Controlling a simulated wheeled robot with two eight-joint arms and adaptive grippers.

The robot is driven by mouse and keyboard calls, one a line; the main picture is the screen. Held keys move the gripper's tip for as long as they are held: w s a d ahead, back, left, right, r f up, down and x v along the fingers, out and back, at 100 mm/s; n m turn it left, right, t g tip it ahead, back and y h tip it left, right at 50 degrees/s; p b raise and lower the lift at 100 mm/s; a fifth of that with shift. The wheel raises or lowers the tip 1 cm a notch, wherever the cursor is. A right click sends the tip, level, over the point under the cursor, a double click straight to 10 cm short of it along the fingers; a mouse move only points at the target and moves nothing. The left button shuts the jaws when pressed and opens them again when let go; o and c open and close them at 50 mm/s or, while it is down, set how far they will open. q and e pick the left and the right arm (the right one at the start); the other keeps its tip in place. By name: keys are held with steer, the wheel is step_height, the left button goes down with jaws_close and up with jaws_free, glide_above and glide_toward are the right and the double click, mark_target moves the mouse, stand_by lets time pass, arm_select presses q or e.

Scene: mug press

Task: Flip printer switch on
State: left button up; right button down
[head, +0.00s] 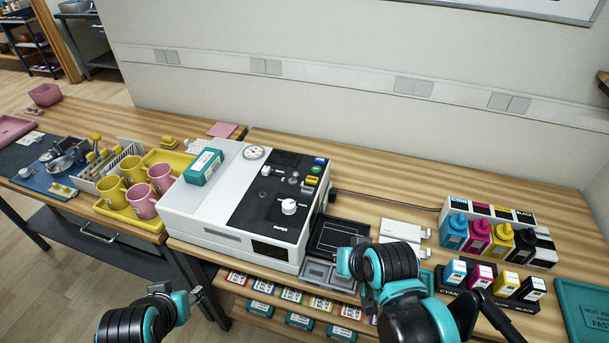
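The printer (190,205) is a white box-shaped machine on the wooden table in the head view. My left gripper (197,294) is low in front of the table, left of and apart from the printer. My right gripper (344,262) is right of the printer's front corner, over the dark trays. Its fingers are not clearly visible.
A teal box (204,167) lies on the printer's left top. Yellow and pink mugs (142,201) stand on a yellow tray at left. Ink bottles (478,236) and cartridges (481,277) stand at right. A dark square tray (338,238) lies beside the printer. Boxes fill a shelf below.

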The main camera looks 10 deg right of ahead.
steer(key=w+r+m+y+p, duration=0.45)
steer(key=w+m, duration=0.55)
steer(key=m, duration=0.3)
steer(key=m+t+y+p, duration=0.2)
steer(key=m+y, duration=0.2)
steer(key=m, duration=0.8)
glide_toward(308, 187)
step_height(308, 187, up, 3)
steer(key=w, duration=0.1)
steer(key=shift+d+f, duration=0.2)
steer(key=shift+d, duration=0.1)
steer(key=shift+a, duration=0.1)
steer(key=shift+g, duration=0.3)
steer(key=b+x, duration=0.3)
steer(key=x, duration=0.7)
steer(key=shift+b, duration=0.3)
steer(key=shift+r, duration=0.1)
steer(key=shift+r+h+p, duration=0.2)
steer(key=shift+h+p, duration=0.05)
steer(key=shift+p, duration=0.4)
